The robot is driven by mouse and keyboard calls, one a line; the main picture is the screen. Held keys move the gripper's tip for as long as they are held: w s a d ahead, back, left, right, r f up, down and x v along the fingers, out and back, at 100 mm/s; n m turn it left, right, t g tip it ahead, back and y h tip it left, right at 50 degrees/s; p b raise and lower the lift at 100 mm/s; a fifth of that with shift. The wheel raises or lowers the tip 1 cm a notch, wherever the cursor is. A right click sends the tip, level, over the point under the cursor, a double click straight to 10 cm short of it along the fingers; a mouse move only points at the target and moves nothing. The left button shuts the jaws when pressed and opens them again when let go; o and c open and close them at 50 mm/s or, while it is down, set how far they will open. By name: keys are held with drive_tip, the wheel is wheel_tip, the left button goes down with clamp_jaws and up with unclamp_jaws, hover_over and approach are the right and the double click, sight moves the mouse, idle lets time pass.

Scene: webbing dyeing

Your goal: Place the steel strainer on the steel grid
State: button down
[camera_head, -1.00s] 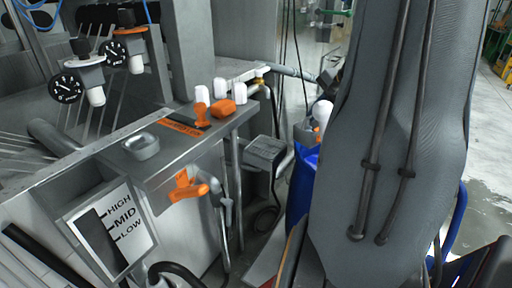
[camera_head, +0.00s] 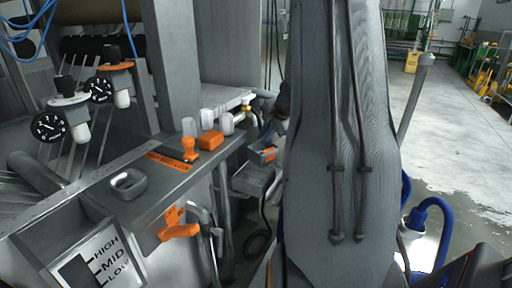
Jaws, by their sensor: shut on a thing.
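My gripper is not in view; my own grey arm link fills the middle and right of the picture and hides what lies behind it. I cannot make out the steel strainer for certain. A grey rod with a rounded end (camera_head: 425,62) slants out from behind my arm on the right, and I cannot tell what it belongs to. No steel grid shows clearly. A small grey box (camera_head: 254,180) with a patterned top stands low beside the bench, and I cannot tell if it is the grid.
A steel bench (camera_head: 180,182) at left carries a small oval metal dish (camera_head: 127,184), an orange block (camera_head: 211,140) and pale cylinders. Gauges (camera_head: 50,126) stand behind it. A blue hose (camera_head: 436,215) bends at lower right. Open floor (camera_head: 455,120) lies beyond on the right.

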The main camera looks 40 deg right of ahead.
sight(255, 150)
drive_tip(key=w+f, duration=0.1)
drive_tip(key=w+a+f+p, duration=0.1)
drive_tip(key=w, duration=0.1)
drive_tip(key=shift+a+f, duration=0.15)
drive_tip(key=shift+f, duration=0.15)
wheel_tip(255, 150, down, 4)
drive_tip(key=shift+r, duration=0.2)
drive_tip(key=shift+w+f+p, duration=0.25)
drive_tip(key=shift+f+p, duration=0.15)
drive_tip(key=shift+p, duration=0.1)
drive_tip(key=shift+a+f, duration=0.1)
drive_tip(key=c, duration=1.9)
unclamp_jaws()
drive_tip(key=shift+c, duration=0.2)
drive_tip(key=shift+o, duration=0.4)
